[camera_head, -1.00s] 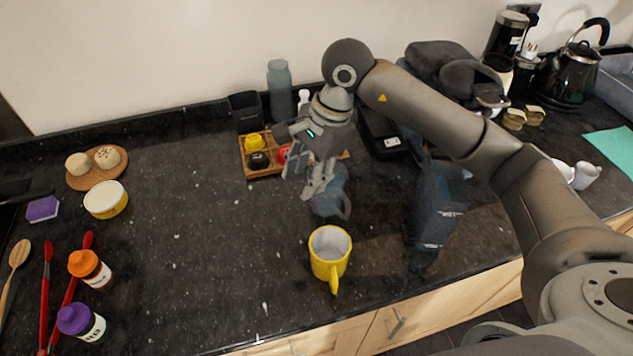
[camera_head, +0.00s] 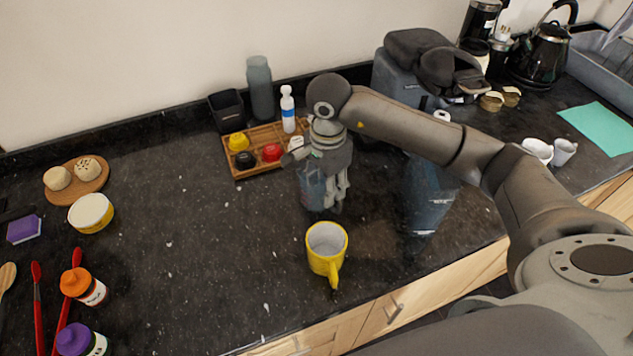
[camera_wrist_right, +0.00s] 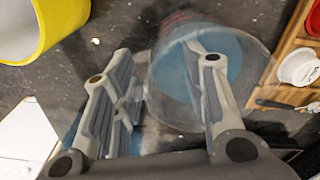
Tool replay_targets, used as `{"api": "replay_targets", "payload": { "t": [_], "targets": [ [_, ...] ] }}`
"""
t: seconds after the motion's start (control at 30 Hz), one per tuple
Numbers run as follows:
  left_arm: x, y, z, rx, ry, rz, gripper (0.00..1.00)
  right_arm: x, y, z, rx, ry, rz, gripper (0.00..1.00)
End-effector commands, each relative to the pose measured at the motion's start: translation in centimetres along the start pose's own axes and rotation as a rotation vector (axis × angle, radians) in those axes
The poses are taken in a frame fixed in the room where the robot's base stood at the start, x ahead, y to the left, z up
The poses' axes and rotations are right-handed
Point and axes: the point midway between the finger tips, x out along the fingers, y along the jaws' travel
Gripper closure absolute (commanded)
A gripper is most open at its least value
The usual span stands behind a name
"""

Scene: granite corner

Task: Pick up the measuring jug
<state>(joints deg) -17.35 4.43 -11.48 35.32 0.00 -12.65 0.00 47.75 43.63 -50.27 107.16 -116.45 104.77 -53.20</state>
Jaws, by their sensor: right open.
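The measuring jug (camera_head: 311,188) is a see-through bluish vessel standing on the dark worktop behind the yellow mug. The right gripper partly hides it. In the right wrist view the jug (camera_wrist_right: 246,70) shows its round clear rim and blue inside. My right gripper (camera_head: 334,194) is open and points down at the jug's right side in the head view. In the right wrist view the fingers (camera_wrist_right: 160,65) are apart; one overlaps the jug's opening, the other is outside its rim. I cannot tell whether either touches it. My left gripper is not in view.
A yellow mug (camera_head: 327,252) stands close in front of the jug. A wooden tray (camera_head: 247,172) with small colored pots is behind left. A bluish see-through container (camera_head: 428,195) stands to the right. The worktop left of the mug is clear.

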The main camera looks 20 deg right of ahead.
Motion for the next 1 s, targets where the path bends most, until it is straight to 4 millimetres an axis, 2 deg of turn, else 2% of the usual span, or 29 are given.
{"api": "replay_targets", "payload": {
  "t": [0.2,0.5,0.8,1.0],
  "targets": [
    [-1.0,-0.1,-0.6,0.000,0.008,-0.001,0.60,2.9,0.1,0.0,0.001,-0.001,0.003,0.60],
    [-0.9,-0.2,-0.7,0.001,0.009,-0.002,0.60,3.5,0.0,0.0,0.000,0.000,0.000,0.61],
    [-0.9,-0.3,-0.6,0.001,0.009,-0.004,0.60,3.4,0.0,0.0,0.000,0.000,0.000,1.00],
    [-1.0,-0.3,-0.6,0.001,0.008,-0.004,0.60,3.4,0.0,0.0,0.000,0.000,-0.002,1.00]
  ]
}}
